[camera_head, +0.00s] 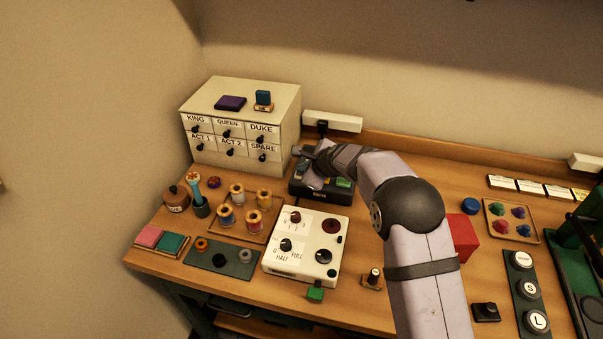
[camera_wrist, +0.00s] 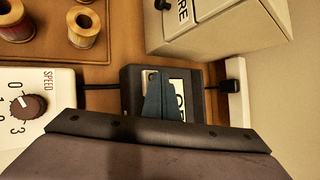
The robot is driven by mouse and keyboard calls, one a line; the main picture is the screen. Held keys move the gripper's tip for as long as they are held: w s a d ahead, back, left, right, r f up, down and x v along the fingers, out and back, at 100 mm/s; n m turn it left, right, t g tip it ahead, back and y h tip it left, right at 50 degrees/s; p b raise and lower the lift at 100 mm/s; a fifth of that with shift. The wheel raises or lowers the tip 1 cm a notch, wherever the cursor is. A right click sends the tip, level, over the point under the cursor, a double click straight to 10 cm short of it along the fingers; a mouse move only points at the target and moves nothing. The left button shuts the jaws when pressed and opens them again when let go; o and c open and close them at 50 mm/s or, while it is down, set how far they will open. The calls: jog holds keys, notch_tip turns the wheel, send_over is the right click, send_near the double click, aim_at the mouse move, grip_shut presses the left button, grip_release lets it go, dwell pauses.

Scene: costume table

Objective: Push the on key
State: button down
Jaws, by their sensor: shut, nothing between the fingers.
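A small black switch box (camera_head: 319,198) stands on the table behind the white control box. A green key (camera_head: 344,183) shows at the right of its top. My gripper (camera_head: 313,180) is shut and empty over the left part of the box and hides much of its top. In the wrist view, the shut fingers (camera_wrist: 157,100) are over the box (camera_wrist: 133,78), beside a white key label (camera_wrist: 177,88) with partly hidden dark letters. I cannot tell if the fingers touch a key. The on key cannot be made out for certain.
The white control box (camera_head: 275,262) with knobs stands in front. A drawer cabinet (camera_head: 290,118) is behind to the left. A spool tray (camera_head: 268,235) lies left, a red block (camera_head: 463,238) right of my arm. A power strip (camera_head: 340,123) lies behind.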

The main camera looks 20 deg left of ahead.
jog(key=shift+r+p, duration=0.75)
jog(key=shift+r, duration=0.1)
notch_tip(320, 180, up, 6)
jog(key=p, duration=0.6)
dwell(0.3)
jog(key=s+d+r+n+g+h, duration=0.25)
jog(key=s+d+n, duration=0.65)
jog(key=s+d, duration=0.75)
jog(key=s+d+f+n+g+h, duration=0.1)
jog(key=s+d+n+g+h, duration=0.1)
jog(key=s+d+n, duration=0.3)
jog(key=s+d+f+n+g+h, duration=0.1)
jog(key=s+d+n, duration=0.3)
jog(key=s+d, duration=0.7)
jog(key=s+f+g, duration=0.1)
jog(key=s, duration=0.5)
jog(key=shift+s+d+f+n+h+b, duration=0.15)
jog(key=shift+s+d+n+h+b, duration=0.15)
jog(key=shift+s+n+h+b, duration=0.1)
